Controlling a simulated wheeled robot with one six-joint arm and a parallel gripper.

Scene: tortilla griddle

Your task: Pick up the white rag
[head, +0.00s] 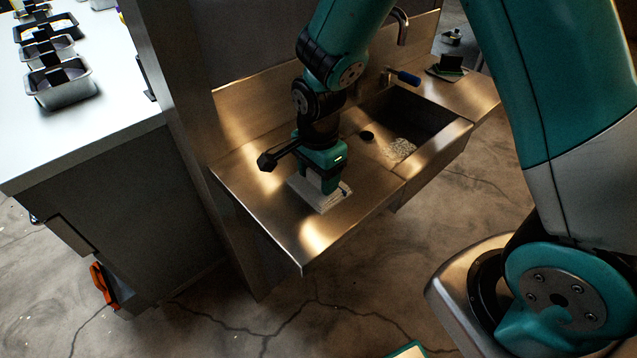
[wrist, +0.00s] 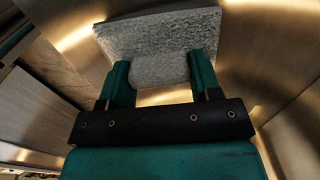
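In the wrist view the rag (wrist: 160,45) is a pale, speckled rectangle. My gripper (head: 329,186) points down at the rag. In the wrist view its two green fingers (wrist: 160,72) are wide apart, with their tips over the rag's near part. I cannot tell whether the fingertips touch the rag.
The steel counter (head: 272,205) is clear around the rag. The sink basin (head: 425,118) is to the right, with a whitish speckled patch inside, a curved faucet (head: 402,25) and a blue-handled tap (head: 407,77). A white worktop (head: 75,125) with metal pans (head: 62,88) stands at left.

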